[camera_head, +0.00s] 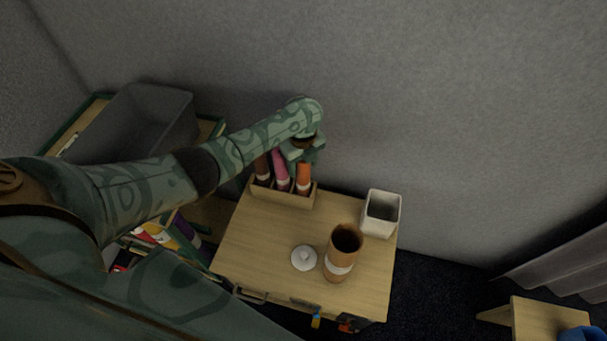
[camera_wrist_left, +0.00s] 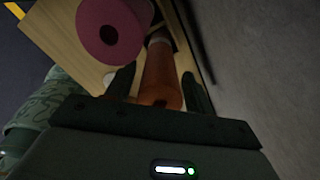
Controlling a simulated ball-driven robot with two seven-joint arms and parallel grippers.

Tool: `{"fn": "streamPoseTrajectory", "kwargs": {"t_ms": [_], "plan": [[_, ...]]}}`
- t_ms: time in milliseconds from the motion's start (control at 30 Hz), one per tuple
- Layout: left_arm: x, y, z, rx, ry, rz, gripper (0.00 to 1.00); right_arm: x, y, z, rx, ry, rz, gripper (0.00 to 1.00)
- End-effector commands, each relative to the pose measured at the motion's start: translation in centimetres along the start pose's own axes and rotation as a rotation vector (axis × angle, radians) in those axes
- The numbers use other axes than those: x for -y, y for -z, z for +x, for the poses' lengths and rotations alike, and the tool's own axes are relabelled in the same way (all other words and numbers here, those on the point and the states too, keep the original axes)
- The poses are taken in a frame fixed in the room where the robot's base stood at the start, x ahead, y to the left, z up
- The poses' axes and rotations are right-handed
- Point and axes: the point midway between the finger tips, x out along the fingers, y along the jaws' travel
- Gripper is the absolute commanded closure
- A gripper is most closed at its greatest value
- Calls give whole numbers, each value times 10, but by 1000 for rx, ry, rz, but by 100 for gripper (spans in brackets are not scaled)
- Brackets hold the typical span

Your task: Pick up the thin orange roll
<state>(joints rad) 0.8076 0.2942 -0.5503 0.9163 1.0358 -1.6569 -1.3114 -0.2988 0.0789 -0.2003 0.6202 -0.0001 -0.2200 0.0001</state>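The thin orange roll (camera_head: 304,177) stands in a wooden holder (camera_head: 282,197) at the back of the small table, at the right end of the row. My left gripper (camera_head: 303,158) is over its top end, pointing down. In the left wrist view the orange roll (camera_wrist_left: 160,75) lies between the two fingers of the left gripper (camera_wrist_left: 158,88), with a small gap showing at its sides. The fingers look open. The roll has a pale band lower down. My right gripper is not in view.
A thicker pink roll (camera_head: 280,172) stands just left of the orange one, with a brown roll (camera_head: 262,168) beyond it. A white square container (camera_head: 381,213), a brown cup (camera_head: 341,256) and a white lidded pot (camera_head: 303,258) stand on the table (camera_head: 255,240). A wall is close behind.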

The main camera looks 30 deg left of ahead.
Motion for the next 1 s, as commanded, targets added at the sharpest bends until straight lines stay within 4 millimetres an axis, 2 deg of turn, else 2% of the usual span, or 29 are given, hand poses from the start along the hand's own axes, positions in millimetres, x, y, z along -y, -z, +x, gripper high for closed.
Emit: {"fn": "streamPoseTrajectory", "kwargs": {"t_ms": [33, 167, 200, 367, 467, 800, 1000], "plan": [[0, 0, 0, 0, 0, 0, 62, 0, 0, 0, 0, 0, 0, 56], [0, 0, 0, 0, 0, 0, 98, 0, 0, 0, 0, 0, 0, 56], [0, 0, 0, 0, 0, 0, 100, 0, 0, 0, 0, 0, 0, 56], [0, 0, 0, 0, 0, 0, 100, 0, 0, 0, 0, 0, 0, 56], [0, 0, -8, 1, 2, 0, 100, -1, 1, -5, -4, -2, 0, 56], [1, 0, -83, 2, 7, 0, 100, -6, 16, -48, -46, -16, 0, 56], [1, 0, -101, -1, 3, 1, 100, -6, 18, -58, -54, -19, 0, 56]]}}
